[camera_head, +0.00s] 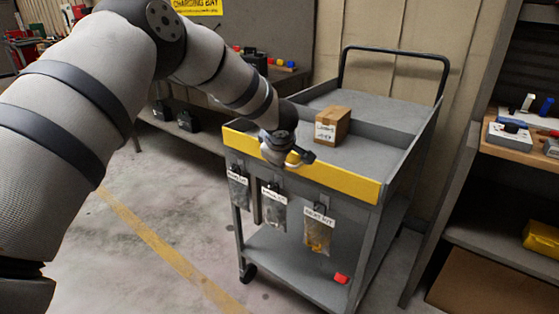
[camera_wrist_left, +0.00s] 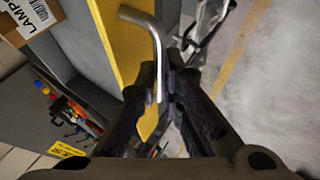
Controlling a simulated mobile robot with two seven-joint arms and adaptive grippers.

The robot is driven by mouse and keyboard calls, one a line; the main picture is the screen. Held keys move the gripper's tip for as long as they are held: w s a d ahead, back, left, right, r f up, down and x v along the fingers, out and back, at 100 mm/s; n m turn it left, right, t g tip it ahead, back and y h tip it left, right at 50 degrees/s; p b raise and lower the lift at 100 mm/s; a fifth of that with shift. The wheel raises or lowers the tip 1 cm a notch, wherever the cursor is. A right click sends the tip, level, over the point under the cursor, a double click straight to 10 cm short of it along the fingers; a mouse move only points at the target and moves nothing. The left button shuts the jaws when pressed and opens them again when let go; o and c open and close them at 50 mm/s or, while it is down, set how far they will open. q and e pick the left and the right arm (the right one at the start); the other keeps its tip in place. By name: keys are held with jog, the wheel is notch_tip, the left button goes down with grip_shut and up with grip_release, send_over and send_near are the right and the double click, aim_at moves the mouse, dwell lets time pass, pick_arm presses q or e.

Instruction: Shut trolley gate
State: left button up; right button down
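The grey trolley (camera_head: 383,160) stands in the middle of the head view. Its yellow gate (camera_head: 345,182) runs along the near edge of the top deck and looks roughly upright. In the wrist view the gate (camera_wrist_left: 122,38) is a yellow strip with a bent metal handle (camera_wrist_left: 146,22) beside it. My left gripper (camera_head: 297,156) is at the gate, left of its middle. In the wrist view its fingers (camera_wrist_left: 163,82) are close together with the handle's metal rod between them. The gripper hides part of the gate in the head view. My right gripper is not in view.
A labelled cardboard box (camera_head: 333,125) sits on the top deck behind the gate. Several labelled bags (camera_head: 318,233) hang below the gate. A red block (camera_head: 341,278) lies on the lower shelf. A shelf unit (camera_head: 480,245) stands close on the right; open floor (camera_head: 160,225) lies left.

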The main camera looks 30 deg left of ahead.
pick_arm(q)
jog(key=shift+o, duration=0.7)
jog(key=v, duration=1.2)
jog(key=shift+w, duration=0.1)
